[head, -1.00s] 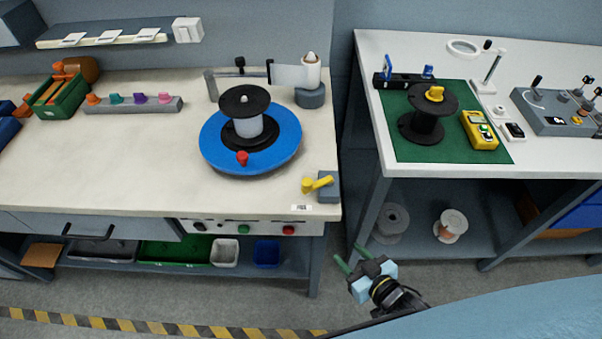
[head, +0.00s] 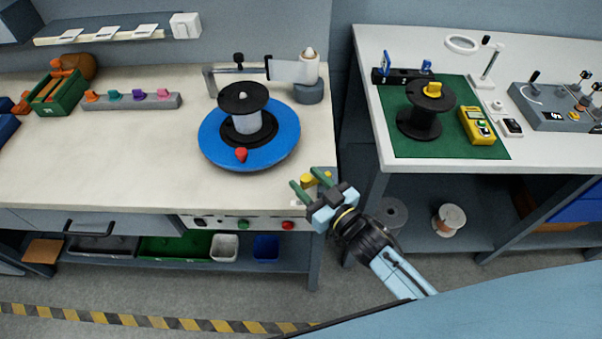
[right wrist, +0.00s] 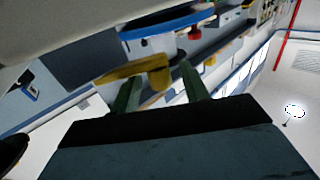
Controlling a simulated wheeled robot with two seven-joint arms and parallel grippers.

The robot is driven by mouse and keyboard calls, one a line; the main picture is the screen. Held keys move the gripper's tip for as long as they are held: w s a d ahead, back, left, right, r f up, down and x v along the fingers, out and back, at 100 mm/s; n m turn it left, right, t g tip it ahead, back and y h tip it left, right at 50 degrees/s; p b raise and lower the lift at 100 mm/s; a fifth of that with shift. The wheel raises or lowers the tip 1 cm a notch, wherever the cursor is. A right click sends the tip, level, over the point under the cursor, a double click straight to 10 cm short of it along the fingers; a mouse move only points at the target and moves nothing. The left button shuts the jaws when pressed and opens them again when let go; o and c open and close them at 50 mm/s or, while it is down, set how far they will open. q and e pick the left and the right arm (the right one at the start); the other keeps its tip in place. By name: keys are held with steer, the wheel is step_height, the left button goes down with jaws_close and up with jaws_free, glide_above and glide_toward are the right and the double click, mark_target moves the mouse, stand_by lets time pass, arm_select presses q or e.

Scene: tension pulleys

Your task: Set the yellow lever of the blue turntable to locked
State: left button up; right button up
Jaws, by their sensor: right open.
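The blue turntable (head: 285,150) lies on the left bench and carries a black spool with a pale winding; a red knob (head: 241,155) stands at its front. The yellow lever (head: 309,181) is at the bench's front right corner, partly hidden behind my right gripper (head: 304,182). The left gripper is not in view.
The right bench (head: 450,165) holds a green mat with a black spool (head: 419,122) and a yellow meter (head: 477,126). A gap separates the benches. A grey rail with coloured knobs (head: 135,101) sits on the left bench, whose front middle is clear.

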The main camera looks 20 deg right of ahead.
mark_target(302, 176)
steer(key=shift+x, duration=1.5)
steer(key=shift+c, duration=0.2)
jaws_close()
